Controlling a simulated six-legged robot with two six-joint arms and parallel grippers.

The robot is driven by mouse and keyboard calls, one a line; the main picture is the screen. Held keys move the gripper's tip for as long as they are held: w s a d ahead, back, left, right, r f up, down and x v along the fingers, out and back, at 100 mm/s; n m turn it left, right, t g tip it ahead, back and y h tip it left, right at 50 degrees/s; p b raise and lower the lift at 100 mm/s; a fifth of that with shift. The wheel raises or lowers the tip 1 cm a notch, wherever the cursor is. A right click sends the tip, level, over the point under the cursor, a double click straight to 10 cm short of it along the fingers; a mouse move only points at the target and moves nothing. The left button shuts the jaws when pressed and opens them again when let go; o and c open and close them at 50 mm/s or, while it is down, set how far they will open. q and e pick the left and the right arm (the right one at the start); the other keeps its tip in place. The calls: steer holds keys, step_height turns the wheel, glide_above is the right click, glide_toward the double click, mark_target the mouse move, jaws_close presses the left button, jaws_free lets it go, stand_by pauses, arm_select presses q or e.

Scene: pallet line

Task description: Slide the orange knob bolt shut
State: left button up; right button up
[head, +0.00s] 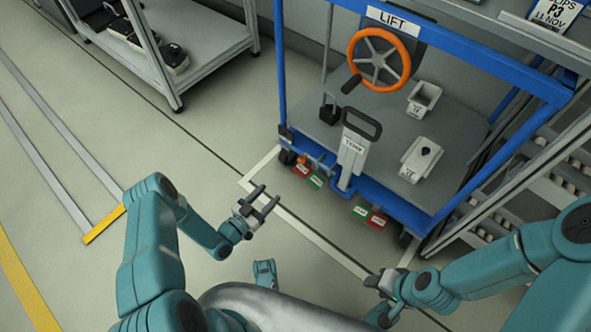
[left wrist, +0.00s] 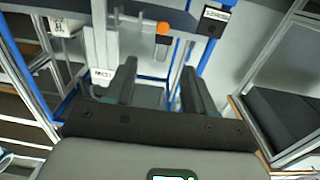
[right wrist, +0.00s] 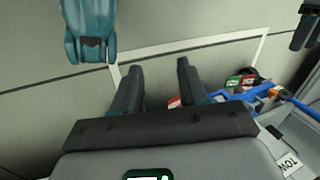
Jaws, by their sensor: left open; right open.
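The orange knob of the bolt (head: 308,158) is small at the front left lower edge of the blue cart (head: 400,205). In the left wrist view the orange knob (left wrist: 163,28) shows at the top, ahead of the fingers; whether the bolt is shut is too small to tell. In the right wrist view an orange part (right wrist: 273,92) shows at the cart's edge. My left gripper (head: 268,195) is open and empty, in front of and apart from the knob. My right gripper (head: 372,279) is open, low in front of the cart, touching nothing I can see.
A labelled tow handle (head: 352,155) stands at the cart's front, right of the knob. An orange LIFT wheel (head: 378,58) is above the deck. A grey rack (head: 195,55) stands back left. Floor between is clear.

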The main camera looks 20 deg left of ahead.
arm_select(q)
steer(key=b+x, duration=0.5)
steer(key=x, duration=1.1)
steer(key=shift+a+f+b, duration=0.2)
steer(key=shift+a+b, duration=0.05)
steer(key=shift+b, duration=0.1)
arm_select(e)
steer(key=w+d+f+t, duration=0.1)
steer(key=w+f, duration=0.3)
steer(key=f, duration=0.2)
steer(key=shift+t, duration=0.3)
arm_select(q)
steer(key=shift+w, duration=0.1)
arm_select(e)
steer(key=shift+w+d, duration=0.1)
arm_select(q)
jaws_close()
